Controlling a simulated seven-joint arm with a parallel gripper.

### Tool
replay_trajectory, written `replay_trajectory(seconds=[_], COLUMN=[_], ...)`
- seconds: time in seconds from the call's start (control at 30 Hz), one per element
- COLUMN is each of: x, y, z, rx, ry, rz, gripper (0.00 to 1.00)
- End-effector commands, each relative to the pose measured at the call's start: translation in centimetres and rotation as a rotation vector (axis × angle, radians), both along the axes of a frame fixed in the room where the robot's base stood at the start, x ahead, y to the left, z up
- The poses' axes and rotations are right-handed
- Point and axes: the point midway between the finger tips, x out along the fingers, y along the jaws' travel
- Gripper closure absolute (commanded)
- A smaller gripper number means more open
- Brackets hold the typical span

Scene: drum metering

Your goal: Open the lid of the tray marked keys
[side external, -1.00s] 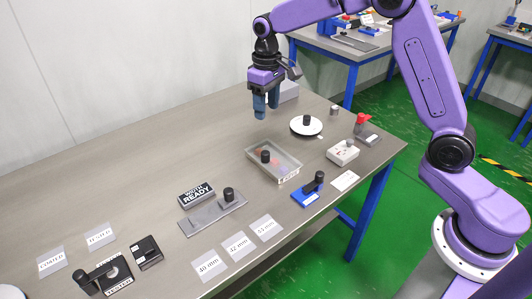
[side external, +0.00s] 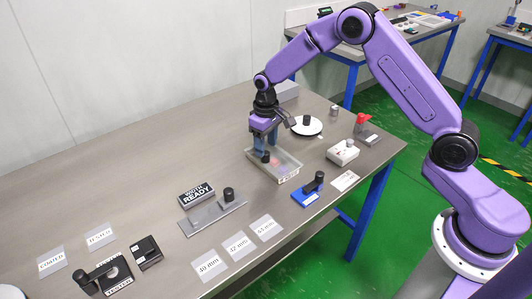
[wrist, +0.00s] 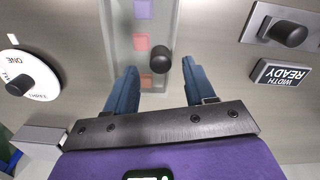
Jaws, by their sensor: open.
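A shallow clear tray (side external: 292,168) sits on the bench, with a small label on its front side too small to read surely. A black round knob (side external: 266,157) stands on its clear lid; it also shows in the wrist view (wrist: 160,60). Several small coloured blocks show through the lid. My gripper (side external: 261,152) points down over the knob end of the tray. In the wrist view my gripper (wrist: 160,72) is open, a blue finger on each side of the knob, with gaps between. Whether the fingertips reach down to knob height is hard to tell.
A white dial (side external: 307,126) with a black knob stands behind the tray. A white box (side external: 343,152) and a blue device (side external: 308,191) are to the right. A WIDTH READY block (side external: 196,193) and a grey slide plate (side external: 213,213) lie to the left front.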

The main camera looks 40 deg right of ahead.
Motion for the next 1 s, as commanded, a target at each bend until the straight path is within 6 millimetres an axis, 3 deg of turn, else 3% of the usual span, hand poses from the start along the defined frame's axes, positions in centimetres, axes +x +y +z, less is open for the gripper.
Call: replay_trajectory(seconds=[0.23,0.67,0.83,1.0], x=[0.0,0.0,0.0,0.0], y=[0.0,0.0,0.0,-0.2], z=[-3.2,-4.0,-4.0,-4.0], rx=[0.000,0.000,0.000,0.000], ry=[0.001,-0.001,-0.001,0.000], rz=[0.000,0.000,0.000,-0.001], gripper=[0.46,0.46,1.00,1.00])
